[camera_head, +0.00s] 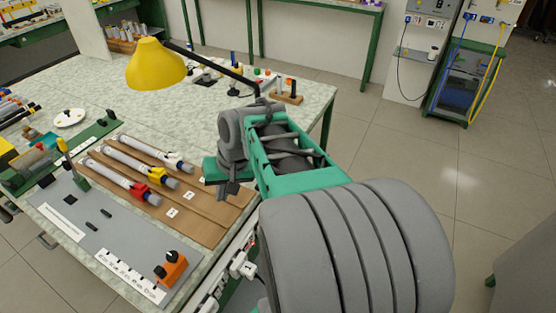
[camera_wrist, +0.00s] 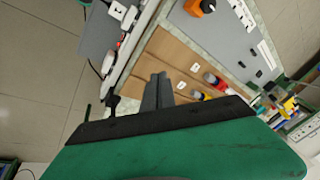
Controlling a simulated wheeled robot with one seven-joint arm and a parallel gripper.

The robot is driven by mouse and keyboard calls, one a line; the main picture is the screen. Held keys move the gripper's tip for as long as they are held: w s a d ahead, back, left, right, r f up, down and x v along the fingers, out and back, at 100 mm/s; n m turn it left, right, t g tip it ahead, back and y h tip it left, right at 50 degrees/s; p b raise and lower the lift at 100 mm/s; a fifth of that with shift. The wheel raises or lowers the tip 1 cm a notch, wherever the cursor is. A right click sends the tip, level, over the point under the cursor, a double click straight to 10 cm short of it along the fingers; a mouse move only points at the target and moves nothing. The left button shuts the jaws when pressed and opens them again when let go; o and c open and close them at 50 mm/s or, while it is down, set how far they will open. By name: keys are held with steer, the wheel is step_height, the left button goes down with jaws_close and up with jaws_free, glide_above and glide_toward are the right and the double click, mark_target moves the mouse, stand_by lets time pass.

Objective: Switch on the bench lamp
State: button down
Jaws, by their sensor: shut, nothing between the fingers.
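The bench lamp (camera_head: 155,66) has a yellow shade on a dark jointed arm, over the back of the bench. The inside of its shade is hidden, and I see no clear glow under it. An orange box with a black knob (camera_head: 172,268) sits at the bench's front edge; it also shows at the top of the wrist view (camera_wrist: 200,7). I cannot tell whether it belongs to the lamp. My gripper (camera_head: 231,188) is above the right end of the brown board, apart from the lamp and the box. Its fingers (camera_wrist: 157,88) are shut and empty.
A white socket strip (camera_head: 243,266) runs along the bench's front side. A small block with pegs (camera_head: 287,95) stands behind my arm.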

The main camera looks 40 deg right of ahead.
steer(key=s+d+m+t+p, duration=0.1)
steer(key=s+d+m+t, duration=0.1)
steer(key=d, duration=1.1)
steer(key=s+d+m+t+y+p, duration=0.1)
steer(key=s+d+m, duration=0.3)
steer(key=d, duration=0.9)
steer(key=m+t, duration=0.1)
steer(key=m, duration=0.2)
steer(key=shift+s+r+t+y, duration=0.3)
steer(key=shift+s+t, duration=0.05)
steer(key=shift+t, duration=0.05)
steer(key=shift+a, duration=0.1)
steer(key=w+r+p+x, duration=0.1)
steer(key=p+x, duration=0.1)
steer(key=x, duration=1.1)
steer(key=shift+w+a+r, duration=0.25)
steer(key=shift+w+r, duration=0.05)
steer(key=shift+w, duration=0.15)
